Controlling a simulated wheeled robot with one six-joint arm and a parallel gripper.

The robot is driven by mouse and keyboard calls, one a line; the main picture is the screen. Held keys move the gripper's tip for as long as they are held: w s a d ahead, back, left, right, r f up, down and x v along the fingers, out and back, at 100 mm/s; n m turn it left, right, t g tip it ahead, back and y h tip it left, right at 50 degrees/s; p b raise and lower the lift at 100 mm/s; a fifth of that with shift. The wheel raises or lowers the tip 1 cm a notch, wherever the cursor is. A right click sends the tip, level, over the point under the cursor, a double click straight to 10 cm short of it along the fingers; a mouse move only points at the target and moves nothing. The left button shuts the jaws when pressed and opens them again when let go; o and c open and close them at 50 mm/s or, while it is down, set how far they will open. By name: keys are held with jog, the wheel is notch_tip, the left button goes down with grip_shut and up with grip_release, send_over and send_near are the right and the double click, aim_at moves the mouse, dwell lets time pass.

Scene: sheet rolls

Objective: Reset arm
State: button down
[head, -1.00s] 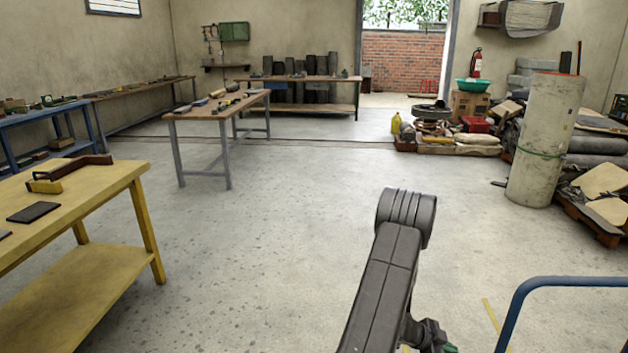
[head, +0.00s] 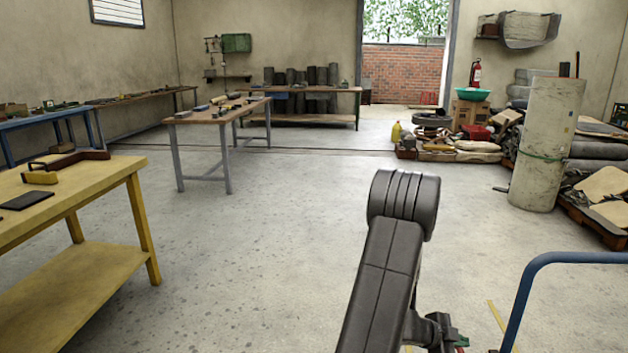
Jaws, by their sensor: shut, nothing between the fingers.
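My arm (head: 388,265) rises from the bottom of the head view, with its rounded black elbow at the top. My gripper (head: 443,330) shows only in part, low and just right of the arm link, near the bottom edge. It is shut and holds nothing. The arm link and the frame edge hide some of it. It is apart from the tables and the rolls.
A yellow workbench (head: 120,195) stands at the left, with a brown-handled tool and a dark plate on it. A blue rail (head: 560,258) curves in at the lower right. A tall grey roll (head: 545,150) stands farther right. The middle floor (head: 270,240) is clear.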

jog(key=s+b, duration=0.1)
jog(key=b, duration=0.1)
jog(key=s+m+t+b, duration=0.1)
jog(key=b, duration=0.2)
jog(key=shift+a+f, duration=0.15)
jog(key=shift+f, duration=0.1)
jog(key=shift+r+b, duration=0.15)
jog(key=shift+b, duration=0.15)
jog(key=shift+p, duration=0.5)
jog(key=w+p, duration=0.1)
jog(key=p, duration=0.3)
jog(key=w+n+g+p, duration=0.1)
jog(key=p, duration=0.3)
jog(key=w+n+g+p, duration=0.1)
jog(key=p, duration=0.3)
jog(key=shift+w+r, duration=0.2)
jog(key=shift+r, duration=0.05)
jog(key=p, duration=0.2)
jog(key=g+p, duration=0.1)
jog(key=shift+w+f+n+y+p, duration=0.2)
jog(key=shift+n+y+p, duration=0.1)
jog(key=shift+p, duration=0.1)
